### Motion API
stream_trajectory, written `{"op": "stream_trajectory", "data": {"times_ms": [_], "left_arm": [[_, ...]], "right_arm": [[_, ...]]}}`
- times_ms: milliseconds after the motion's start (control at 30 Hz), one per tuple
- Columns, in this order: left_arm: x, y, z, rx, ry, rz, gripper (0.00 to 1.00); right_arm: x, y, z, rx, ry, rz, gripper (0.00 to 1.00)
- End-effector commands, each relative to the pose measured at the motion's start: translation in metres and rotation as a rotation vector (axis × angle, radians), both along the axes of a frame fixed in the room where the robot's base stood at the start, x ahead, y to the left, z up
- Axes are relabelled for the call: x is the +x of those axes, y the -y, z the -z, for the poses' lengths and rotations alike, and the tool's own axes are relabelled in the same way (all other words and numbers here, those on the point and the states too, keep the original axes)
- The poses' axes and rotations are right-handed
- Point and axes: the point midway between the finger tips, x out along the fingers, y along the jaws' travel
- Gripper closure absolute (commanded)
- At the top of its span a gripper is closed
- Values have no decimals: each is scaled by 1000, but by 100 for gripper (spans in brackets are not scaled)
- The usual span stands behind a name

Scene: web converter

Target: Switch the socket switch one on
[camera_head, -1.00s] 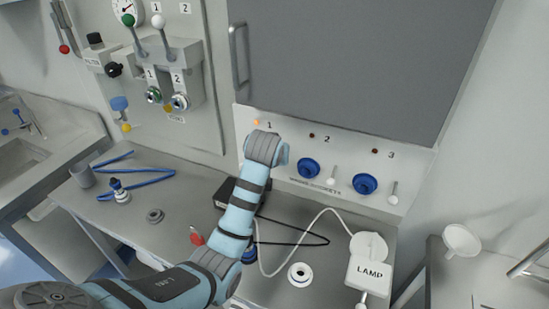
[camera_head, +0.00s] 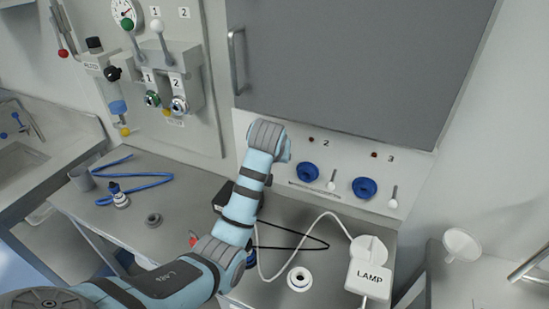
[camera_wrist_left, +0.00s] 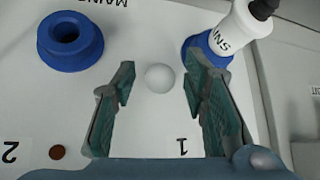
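In the left wrist view, the white round knob of socket switch one (camera_wrist_left: 160,77) shows between the two fingers of my left gripper (camera_wrist_left: 158,95). The gripper is open, with a gap on each side of the knob. This view is upside down, with the label "1" (camera_wrist_left: 183,147) below the knob. Socket one, a blue ring (camera_wrist_left: 190,50) with a white and black plug in it, is to the right. In the head view, my arm hides socket one, its switch and the gripper. My right gripper is not in view.
Socket two (camera_head: 307,172) and switch two (camera_head: 333,178) are right of my arm, with socket three (camera_head: 364,188) and switch three (camera_head: 393,197) beyond. The grey cabinet (camera_head: 340,60) overhangs them. A lamp box (camera_head: 368,277) and cables lie on the table.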

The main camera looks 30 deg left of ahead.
Motion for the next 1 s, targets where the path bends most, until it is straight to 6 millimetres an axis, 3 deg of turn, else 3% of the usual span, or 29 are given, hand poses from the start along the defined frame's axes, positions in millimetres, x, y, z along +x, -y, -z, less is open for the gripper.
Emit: {"op": "stream_trajectory", "data": {"times_ms": [267, 600, 1000], "left_arm": [[-5, 3, -5, -1, -2, 1, 60], [-42, 17, -53, -1, -1, 1, 60], [-45, 18, -55, 0, -3, 1, 60]], "right_arm": [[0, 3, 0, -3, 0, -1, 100], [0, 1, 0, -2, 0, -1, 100], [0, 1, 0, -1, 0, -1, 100]]}}
